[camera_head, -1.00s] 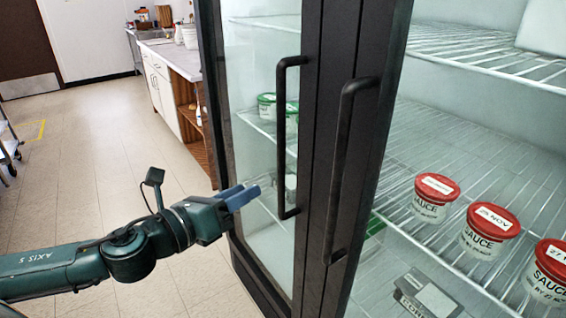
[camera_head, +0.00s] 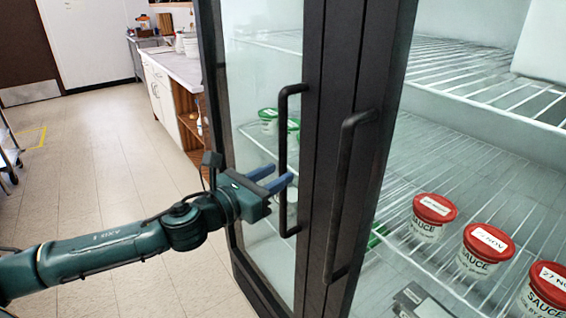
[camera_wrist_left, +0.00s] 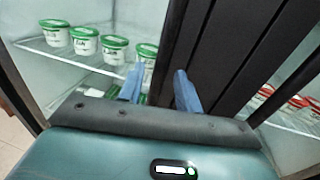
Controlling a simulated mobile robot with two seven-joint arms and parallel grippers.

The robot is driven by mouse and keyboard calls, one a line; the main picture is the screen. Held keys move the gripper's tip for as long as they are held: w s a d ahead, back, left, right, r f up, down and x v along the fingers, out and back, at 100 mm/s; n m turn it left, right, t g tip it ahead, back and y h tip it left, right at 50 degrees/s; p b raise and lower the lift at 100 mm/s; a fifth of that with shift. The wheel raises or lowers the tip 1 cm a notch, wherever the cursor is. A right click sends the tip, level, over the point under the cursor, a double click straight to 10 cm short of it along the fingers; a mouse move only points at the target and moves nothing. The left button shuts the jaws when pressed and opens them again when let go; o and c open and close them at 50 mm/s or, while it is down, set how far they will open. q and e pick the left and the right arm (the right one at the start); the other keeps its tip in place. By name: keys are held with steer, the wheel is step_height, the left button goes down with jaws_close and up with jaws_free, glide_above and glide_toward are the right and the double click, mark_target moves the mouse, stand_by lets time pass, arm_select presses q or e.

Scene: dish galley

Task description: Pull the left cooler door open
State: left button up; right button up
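The left cooler door (camera_head: 308,110) is a glass door with a black frame, and it looks shut. Its handle (camera_head: 283,130) is a black vertical bar on the frame. My left gripper (camera_head: 284,174) is at the lower part of this handle, its blue fingers apart with one fingertip close to the bar. I cannot tell whether it touches. In the left wrist view the fingers (camera_wrist_left: 160,82) are spread and point at the door, with a dark vertical band just beyond them. My right gripper is not in view.
A second black handle (camera_head: 342,200) stands close to the right. Red-lidded sauce tubs (camera_head: 432,215) are on the wire shelf at right. Green-lidded tubs (camera_wrist_left: 85,42) stand behind the left glass. A counter (camera_head: 175,70) is at back left; the tiled floor (camera_head: 90,170) is open.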

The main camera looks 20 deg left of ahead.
arm_select(q)
steer(key=shift+x, duration=1.5)
steer(key=shift+s, duration=0.1)
jaws_close()
